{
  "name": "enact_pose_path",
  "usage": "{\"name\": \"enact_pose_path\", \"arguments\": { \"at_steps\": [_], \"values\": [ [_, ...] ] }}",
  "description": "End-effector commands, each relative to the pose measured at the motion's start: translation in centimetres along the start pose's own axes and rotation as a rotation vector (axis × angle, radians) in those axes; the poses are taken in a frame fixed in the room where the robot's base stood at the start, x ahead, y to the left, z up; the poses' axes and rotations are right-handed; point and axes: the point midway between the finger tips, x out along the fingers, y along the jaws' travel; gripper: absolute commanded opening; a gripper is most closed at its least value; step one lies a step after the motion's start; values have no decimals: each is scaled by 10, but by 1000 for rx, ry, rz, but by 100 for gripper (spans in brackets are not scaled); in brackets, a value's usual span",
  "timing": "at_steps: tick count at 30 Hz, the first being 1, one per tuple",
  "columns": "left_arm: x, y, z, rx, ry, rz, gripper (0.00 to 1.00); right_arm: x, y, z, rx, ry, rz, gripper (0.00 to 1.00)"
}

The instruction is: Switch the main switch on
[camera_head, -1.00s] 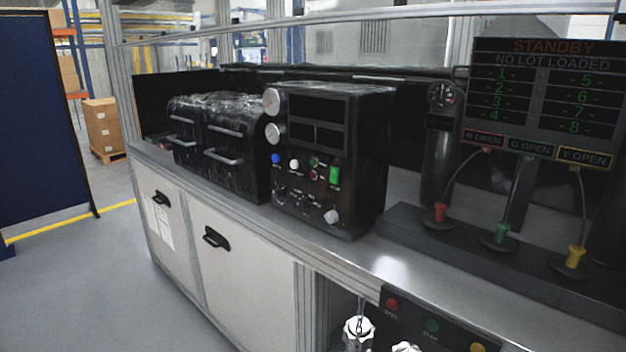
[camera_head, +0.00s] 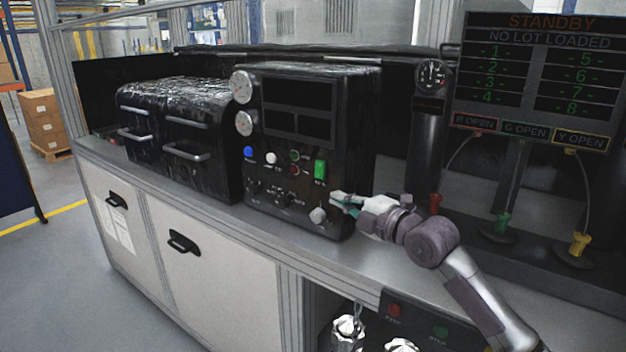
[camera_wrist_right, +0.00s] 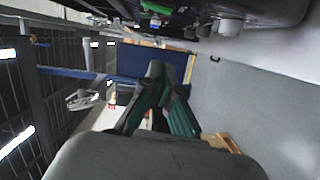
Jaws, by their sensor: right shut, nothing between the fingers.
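A black control box (camera_head: 350,120) stands on the bench. The labels are too small to read, so I cannot tell which is the main switch. My right gripper (camera_head: 336,201) is shut and empty, beside the box's lower right front, near the knob. My left gripper is out of view.
A black double-drawer unit (camera_head: 180,130) stands left of the control box. A gauge on a dark cylinder (camera_head: 430,130) and a status screen (camera_head: 533,80) reading STANDBY are to the right. The bench edge (camera_head: 290,243) in front of the box is clear.

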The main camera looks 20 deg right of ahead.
Motion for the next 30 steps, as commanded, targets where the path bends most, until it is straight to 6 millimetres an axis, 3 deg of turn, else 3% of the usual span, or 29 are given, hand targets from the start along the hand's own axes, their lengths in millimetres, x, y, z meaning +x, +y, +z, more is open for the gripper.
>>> {"name": "enact_pose_path", "arguments": {
  "at_steps": [10,14,28,30],
  "values": [
    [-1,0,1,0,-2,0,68,1,2,0,-3,1,3,0],
    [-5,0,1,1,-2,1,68,10,4,0,1,1,4,0],
    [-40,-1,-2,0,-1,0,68,103,5,-2,3,1,1,0],
    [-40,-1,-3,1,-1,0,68,104,3,13,0,-3,0,0]
  ]
}}
